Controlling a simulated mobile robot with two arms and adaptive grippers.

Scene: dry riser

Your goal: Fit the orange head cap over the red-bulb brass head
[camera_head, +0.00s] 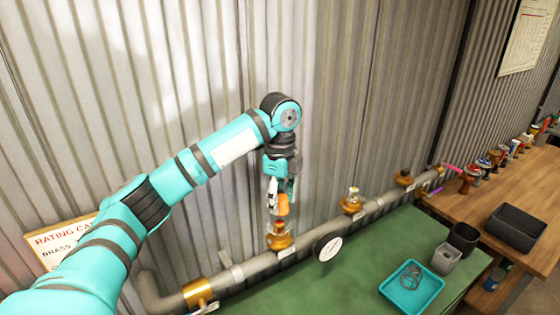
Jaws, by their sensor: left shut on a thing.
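My left gripper (281,193) points down in front of the corrugated wall and is shut on the orange head cap (282,206). The cap is just above a brass head (279,240) on the grey pipe. Another brass head (352,201) stands bare further right along the pipe. My right gripper is not in view.
The grey pipe (376,207) runs along the wall behind a green bench top (345,275). A round white tag (330,248) hangs before the pipe. A teal tray (402,300), small cups (445,258) and a dark bin (514,228) are at the right.

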